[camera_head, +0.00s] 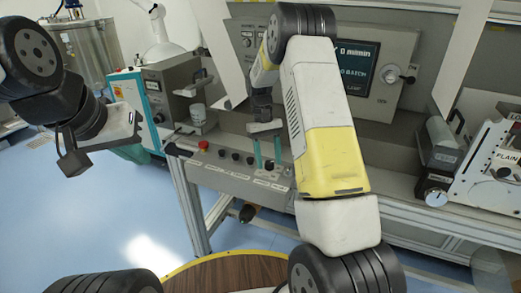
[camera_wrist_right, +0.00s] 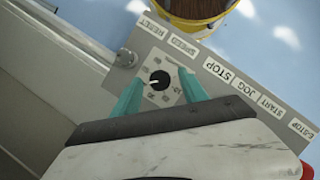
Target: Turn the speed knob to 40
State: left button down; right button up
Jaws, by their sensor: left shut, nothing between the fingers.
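The speed knob (camera_wrist_right: 160,80) is a small black round knob with a white pointer mark, on a pale dial plate with small marks around it. The "SPEED" label (camera_wrist_right: 183,48) is beside it. In the right wrist view, the two teal fingers of my right gripper (camera_wrist_right: 161,82) lie on either side of the knob, apart, with gaps to it. Their height above the panel is unclear. In the head view, my right gripper (camera_head: 267,153) is over the panel's right part. My left gripper (camera_head: 72,161) is shut and empty at the far left, away from the panel.
The control panel (camera_head: 228,180) carries several other buttons and knobs. STOP, JOG and START labels run along its edge in the wrist view. A machine cabinet with a screen (camera_head: 357,68) stands behind my right arm.

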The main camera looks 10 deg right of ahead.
jog(key=v, duration=0.7)
jog(key=shift+r, duration=0.35)
jog(key=shift+w, duration=0.15)
